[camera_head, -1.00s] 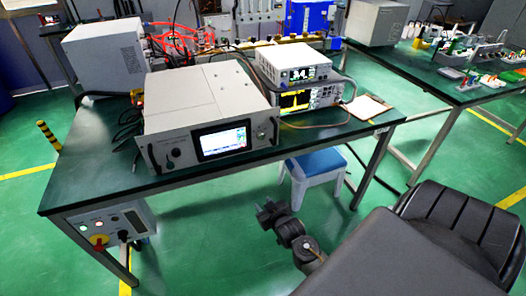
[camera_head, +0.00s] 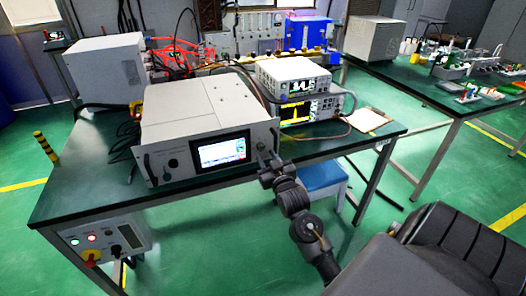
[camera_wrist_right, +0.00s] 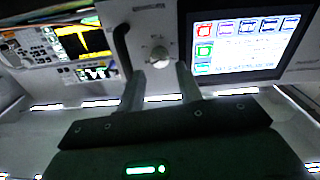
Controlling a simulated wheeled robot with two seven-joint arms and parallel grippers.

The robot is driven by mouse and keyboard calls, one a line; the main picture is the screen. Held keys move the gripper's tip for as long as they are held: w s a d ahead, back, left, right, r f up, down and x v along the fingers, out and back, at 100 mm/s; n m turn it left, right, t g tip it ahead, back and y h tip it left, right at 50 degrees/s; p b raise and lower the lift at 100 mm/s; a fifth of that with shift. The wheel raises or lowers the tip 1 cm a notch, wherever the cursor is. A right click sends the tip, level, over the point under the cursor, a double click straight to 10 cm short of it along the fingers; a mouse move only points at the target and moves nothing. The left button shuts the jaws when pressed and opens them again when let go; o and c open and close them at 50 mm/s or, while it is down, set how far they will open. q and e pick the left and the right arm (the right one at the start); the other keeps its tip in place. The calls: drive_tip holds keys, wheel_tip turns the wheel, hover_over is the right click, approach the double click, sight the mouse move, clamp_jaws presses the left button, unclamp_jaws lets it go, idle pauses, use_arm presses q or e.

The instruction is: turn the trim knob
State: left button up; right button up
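The generator (camera_head: 205,105) is a grey box on the green table, with a lit screen (camera_head: 222,152) on its front panel. A small round knob (camera_wrist_right: 158,55) sits beside the screen, next to a dark handle, in the right wrist view, which looks upside down. I cannot read its label. In the head view this knob is at the panel's right end, close to my right gripper (camera_head: 268,172). My right gripper's fingers (camera_wrist_right: 159,72) are apart, with the knob just beyond the gap between their tips; contact is not visible. My left gripper is out of view.
A dark knob (camera_head: 173,163) is left of the screen. A blue-topped stool (camera_head: 322,177) is under the table behind my right arm.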

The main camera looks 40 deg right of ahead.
sight(261, 148)
drive_tip(key=shift+x, duration=2.3)
drive_tip(key=shift+s, duration=0.1)
drive_tip(key=c, duration=0.7)
